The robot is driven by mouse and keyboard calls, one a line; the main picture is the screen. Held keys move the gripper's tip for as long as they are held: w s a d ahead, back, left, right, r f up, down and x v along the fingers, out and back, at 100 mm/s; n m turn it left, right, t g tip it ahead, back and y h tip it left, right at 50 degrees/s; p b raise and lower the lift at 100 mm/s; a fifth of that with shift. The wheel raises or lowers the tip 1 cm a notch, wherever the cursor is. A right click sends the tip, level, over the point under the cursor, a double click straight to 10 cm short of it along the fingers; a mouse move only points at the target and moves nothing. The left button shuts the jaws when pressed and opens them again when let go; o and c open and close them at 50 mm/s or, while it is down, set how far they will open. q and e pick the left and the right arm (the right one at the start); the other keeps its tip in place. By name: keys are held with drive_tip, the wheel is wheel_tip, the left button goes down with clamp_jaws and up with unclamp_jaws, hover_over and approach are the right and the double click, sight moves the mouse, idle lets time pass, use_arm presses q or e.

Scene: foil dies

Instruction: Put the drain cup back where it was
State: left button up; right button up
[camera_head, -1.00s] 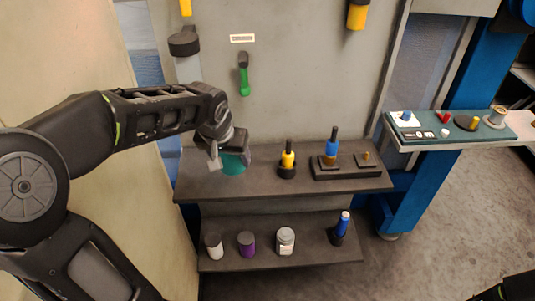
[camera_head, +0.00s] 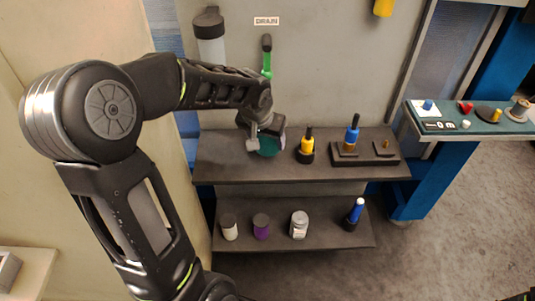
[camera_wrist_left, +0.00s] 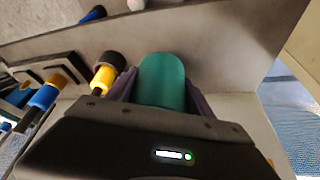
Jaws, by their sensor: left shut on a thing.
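The drain cup appears to be the teal cup (camera_head: 268,147) at the left part of the upper shelf (camera_head: 225,172). My left gripper (camera_head: 266,136) is shut on it from above. In the left wrist view the teal cup (camera_wrist_left: 162,82) sits between the two fingers, over the grey shelf surface. I cannot tell whether its bottom touches the shelf. A label reading "DRAIN" (camera_head: 266,21) is on the wall panel above, with a green-handled tool (camera_head: 267,62) hanging under it. My right gripper is not clearly in view.
Right of the cup stand a yellow-and-black tool in a round holder (camera_head: 306,150) and a blue tool in a dark block (camera_head: 350,140). The lower shelf holds a white jar (camera_head: 229,230), a purple jar (camera_head: 261,228), a clear jar (camera_head: 299,226) and a blue bottle (camera_head: 355,212). A side table (camera_head: 425,136) stands right.

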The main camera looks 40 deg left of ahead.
sight(267, 162)
use_arm(q)
drive_tip(key=shift+f, duration=0.85)
drive_tip(key=shift+f, duration=1.9)
drive_tip(key=shift+f+b, duration=0.2)
drive_tip(key=shift+b, duration=0.15)
drive_tip(key=o, duration=1.7)
drive_tip(key=shift+r, duration=0.15)
